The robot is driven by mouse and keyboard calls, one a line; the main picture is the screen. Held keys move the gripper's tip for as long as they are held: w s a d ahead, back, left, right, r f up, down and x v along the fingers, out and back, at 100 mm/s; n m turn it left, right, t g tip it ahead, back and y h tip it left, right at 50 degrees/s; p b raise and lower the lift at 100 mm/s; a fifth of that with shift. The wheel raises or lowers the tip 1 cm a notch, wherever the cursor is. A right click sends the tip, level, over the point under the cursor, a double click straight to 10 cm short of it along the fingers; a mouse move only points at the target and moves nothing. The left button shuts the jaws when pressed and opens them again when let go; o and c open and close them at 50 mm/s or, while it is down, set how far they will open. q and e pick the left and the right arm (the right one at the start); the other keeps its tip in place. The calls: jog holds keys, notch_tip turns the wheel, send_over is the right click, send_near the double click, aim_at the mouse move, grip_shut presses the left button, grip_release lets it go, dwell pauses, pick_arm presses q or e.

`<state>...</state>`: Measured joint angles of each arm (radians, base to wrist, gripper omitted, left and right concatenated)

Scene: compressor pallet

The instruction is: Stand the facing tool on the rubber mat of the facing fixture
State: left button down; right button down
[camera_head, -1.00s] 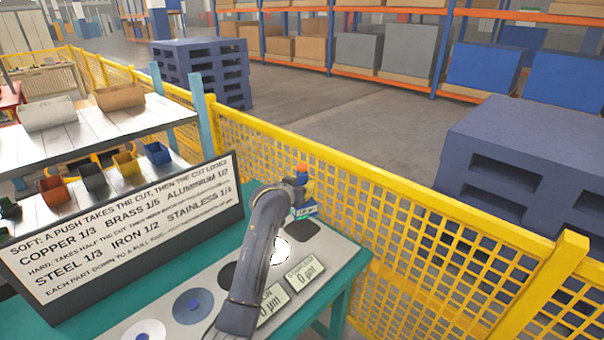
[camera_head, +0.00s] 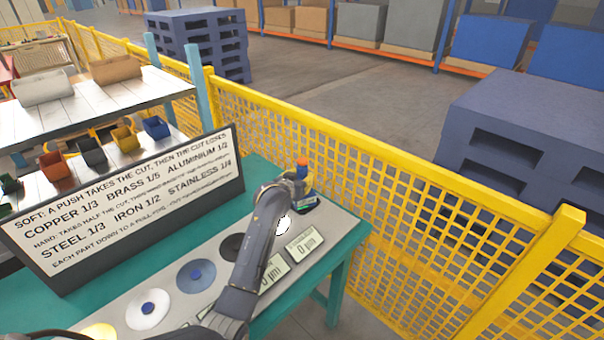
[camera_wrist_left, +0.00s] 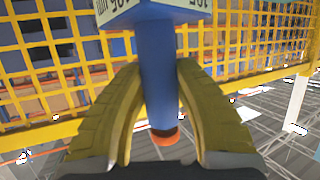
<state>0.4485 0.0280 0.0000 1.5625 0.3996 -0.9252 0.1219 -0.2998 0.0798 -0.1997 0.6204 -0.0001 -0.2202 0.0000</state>
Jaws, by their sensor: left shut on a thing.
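The facing tool has a blue handle with an orange end cap (camera_head: 302,162), and it looks upright in the head view. In the left wrist view its blue handle (camera_wrist_left: 158,75) runs between my yellow fingers, with a pale labelled head at the top edge. My left gripper (camera_head: 304,183) is shut on the handle; its fingers also show in the left wrist view (camera_wrist_left: 160,105). The tool's head is low over the dark rubber mat (camera_head: 308,210) at the far end of the facing fixture's pale panel (camera_head: 338,224). I cannot tell whether it touches the mat. My right gripper is out of view.
Two small displays (camera_head: 304,243) reading µm lie on the panel beside my arm. Round discs, one grey-blue (camera_head: 196,276) and one white (camera_head: 148,309), lie nearer. A sign board (camera_head: 125,205) stands left on the teal table. A yellow mesh fence (camera_head: 400,215) runs close behind.

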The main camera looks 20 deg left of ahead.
pick_arm(q)
jog(key=shift+r, duration=0.1)
dwell(0.3)
jog(key=c, duration=1.4)
grip_release()
jog(key=shift+f, duration=0.3)
jog(key=shift+c, duration=0.2)
jog(key=o, duration=0.4)
